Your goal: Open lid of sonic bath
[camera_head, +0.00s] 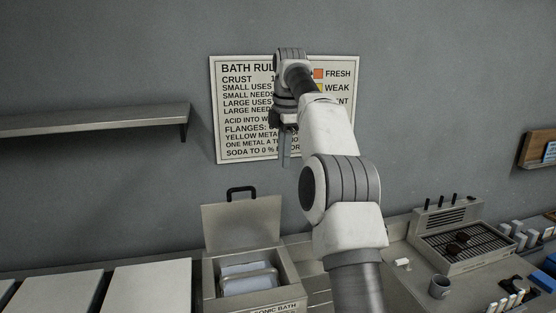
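The sonic bath (290,296) is a grey metal box at the bottom centre of the view. Its lid (243,224) stands raised at the back, with a black handle (242,189) on its top edge. A wire-rimmed basket or tray (248,281) shows inside the open bath. My gripper (286,160) hangs pointing down in front of the wall sign, above and to the right of the lid, apart from it. The fingers are seen edge-on, so I cannot tell whether they are open or shut.
A "BATH RULES" sign (233,142) hangs on the wall behind my arm. A metal shelf (95,118) is at upper left. Flat pale panels (150,285) lie left of the bath.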

